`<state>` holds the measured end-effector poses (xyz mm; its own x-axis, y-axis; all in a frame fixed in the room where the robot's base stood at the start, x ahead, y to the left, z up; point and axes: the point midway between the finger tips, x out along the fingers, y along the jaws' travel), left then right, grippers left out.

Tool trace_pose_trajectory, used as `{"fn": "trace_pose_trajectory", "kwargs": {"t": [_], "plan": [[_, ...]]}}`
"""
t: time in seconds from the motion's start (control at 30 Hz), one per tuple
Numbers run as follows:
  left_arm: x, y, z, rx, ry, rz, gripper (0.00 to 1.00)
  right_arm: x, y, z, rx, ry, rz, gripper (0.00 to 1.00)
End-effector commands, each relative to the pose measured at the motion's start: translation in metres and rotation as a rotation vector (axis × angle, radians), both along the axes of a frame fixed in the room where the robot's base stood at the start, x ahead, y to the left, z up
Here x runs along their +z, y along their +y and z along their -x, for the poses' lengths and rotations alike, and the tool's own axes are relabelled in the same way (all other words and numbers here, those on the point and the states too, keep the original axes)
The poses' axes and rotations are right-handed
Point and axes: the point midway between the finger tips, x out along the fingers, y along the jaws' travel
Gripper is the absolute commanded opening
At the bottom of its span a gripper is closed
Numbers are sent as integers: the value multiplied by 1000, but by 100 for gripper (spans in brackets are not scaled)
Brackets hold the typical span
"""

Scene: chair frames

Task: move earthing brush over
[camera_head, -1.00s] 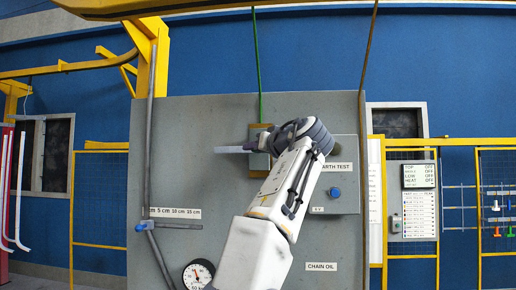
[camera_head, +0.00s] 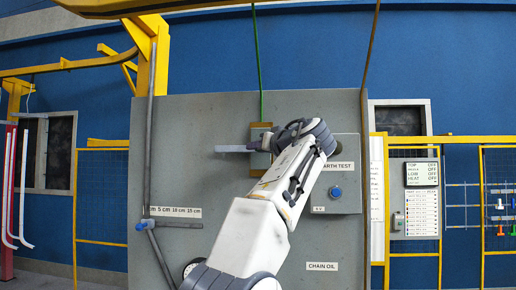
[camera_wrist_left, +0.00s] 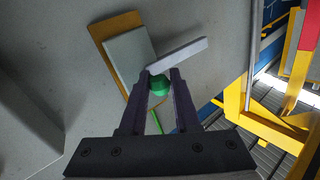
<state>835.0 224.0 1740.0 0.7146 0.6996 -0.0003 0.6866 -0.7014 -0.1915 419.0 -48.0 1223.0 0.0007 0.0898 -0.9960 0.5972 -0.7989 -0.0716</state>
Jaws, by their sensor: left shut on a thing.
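The earthing brush appears to be the green handle (camera_wrist_left: 160,86) with a light grey bar (camera_wrist_left: 177,55) across its end. My left gripper (camera_wrist_left: 160,80) is shut on the green handle in the left wrist view. Behind it are a grey-green block (camera_wrist_left: 128,52) and an ochre backing plate (camera_wrist_left: 112,24) on the grey panel. In the head view the grey bar (camera_head: 232,149) sticks out left of the block (camera_head: 258,134); my wrist hides the handle and fingertips. I cannot tell whether the bar touches the block. My right gripper is not in view.
The grey panel (camera_head: 180,120) carries an "EARTH TEST" box with a blue knob (camera_head: 335,192), right of my arm. A green cord (camera_head: 258,60) and a brown cord (camera_head: 369,50) hang from above. A scale strip (camera_head: 185,211) and a grey pipe (camera_head: 150,120) are on the left.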

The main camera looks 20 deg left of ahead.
Motion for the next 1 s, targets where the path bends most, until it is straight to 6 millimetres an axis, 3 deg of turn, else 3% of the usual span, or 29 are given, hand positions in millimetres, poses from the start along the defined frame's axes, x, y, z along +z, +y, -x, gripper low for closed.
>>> {"fn": "trace_pose_trajectory", "kwargs": {"t": [0.37, 0.4, 0.47, 1.0], "plan": [[-1, -1, -2, -4, 2, -1, 0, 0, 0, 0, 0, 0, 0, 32], [-1, -1, -2, -4, 2, -1, 42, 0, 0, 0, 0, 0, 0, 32], [-1, 0, -2, -3, 2, -1, 60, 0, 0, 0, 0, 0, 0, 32], [1, 1, 0, -2, -3, -1, 60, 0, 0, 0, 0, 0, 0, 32]]}}
